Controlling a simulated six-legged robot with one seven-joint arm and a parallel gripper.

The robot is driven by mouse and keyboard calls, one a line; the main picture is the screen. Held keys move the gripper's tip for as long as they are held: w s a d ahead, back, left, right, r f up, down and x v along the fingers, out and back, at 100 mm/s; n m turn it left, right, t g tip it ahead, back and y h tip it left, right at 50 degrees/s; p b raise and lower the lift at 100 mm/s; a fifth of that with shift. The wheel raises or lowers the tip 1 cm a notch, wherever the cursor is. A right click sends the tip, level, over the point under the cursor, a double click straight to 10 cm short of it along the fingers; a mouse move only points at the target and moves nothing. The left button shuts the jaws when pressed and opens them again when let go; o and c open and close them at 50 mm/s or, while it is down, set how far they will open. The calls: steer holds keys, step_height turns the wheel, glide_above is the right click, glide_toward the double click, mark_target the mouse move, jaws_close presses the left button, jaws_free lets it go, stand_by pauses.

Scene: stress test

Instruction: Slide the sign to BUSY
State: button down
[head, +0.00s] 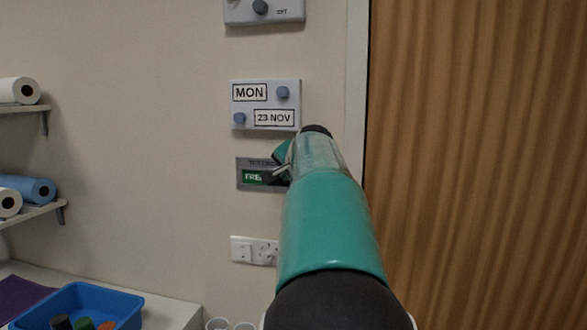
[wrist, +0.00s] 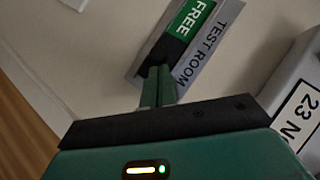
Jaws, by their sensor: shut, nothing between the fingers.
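The sign (head: 244,165) is a grey plate on the wall, and its window shows a green panel reading FREE (head: 254,177). In the wrist view the plate (wrist: 205,62) reads TEST ROOM, with the green FREE panel (wrist: 194,19) and a dark part (wrist: 170,47) beside it. My gripper (head: 281,169) is at the right part of the sign, which my arm partly hides in the head view. In the wrist view my gripper's fingers (wrist: 159,70) are shut and empty, with tips at the dark part. I cannot tell whether they touch it.
A calendar board (head: 264,105) reading MON and 23 NOV, with two knobs, is just above the sign. Wall sockets (head: 248,250) are below. A wooden door (head: 480,150) stands right. Shelves with paper rolls (head: 24,190) and a blue tray (head: 110,295) are left.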

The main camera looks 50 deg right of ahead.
steer(key=shift+a, duration=0.15)
steer(key=shift+w, duration=0.1)
steer(key=w+a, duration=0.1)
steer(key=w, duration=0.1)
steer(key=w+a, duration=0.1)
steer(key=w, duration=0.1)
steer(key=w+a, duration=0.1)
steer(key=w, duration=0.2)
steer(key=shift+s+d, duration=0.1)
steer(key=shift+s+r, duration=0.3)
steer(key=shift+r, duration=0.1)
steer(key=d+r+v, duration=0.1)
steer(key=d+v, duration=0.1)
steer(key=v, duration=1)
steer(key=shift+s, duration=0.4)
steer(key=shift+w+a, duration=0.1)
steer(key=shift+a, duration=0.05)
